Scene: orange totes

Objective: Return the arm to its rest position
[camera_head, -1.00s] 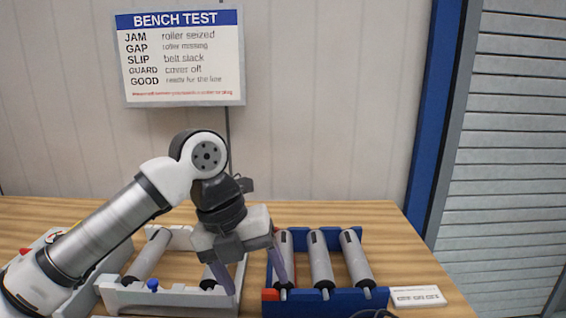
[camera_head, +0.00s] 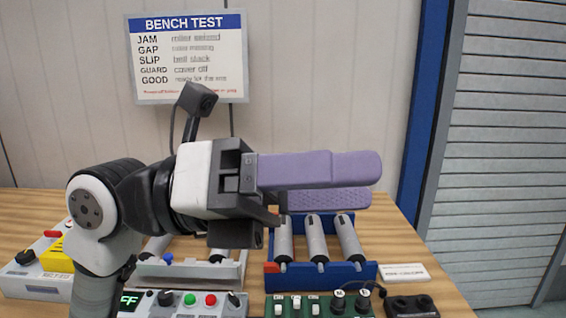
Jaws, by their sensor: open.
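My gripper (camera_head: 368,184) is raised above the wooden bench, in front of the roller trays. Its two purple fingers point to the right, apart from each other with nothing between them. My arm rises from the lower left and bends at a joint before the gripper. The gripper hides part of the white tray and the back of the blue tray.
A blue tray (camera_head: 350,276) holds several grey rollers. A white tray (camera_head: 180,270) with rollers stands left of it. In front are a grey button box (camera_head: 180,308), a green switch board (camera_head: 325,303) and a black block (camera_head: 412,306). A sign (camera_head: 190,60) hangs behind.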

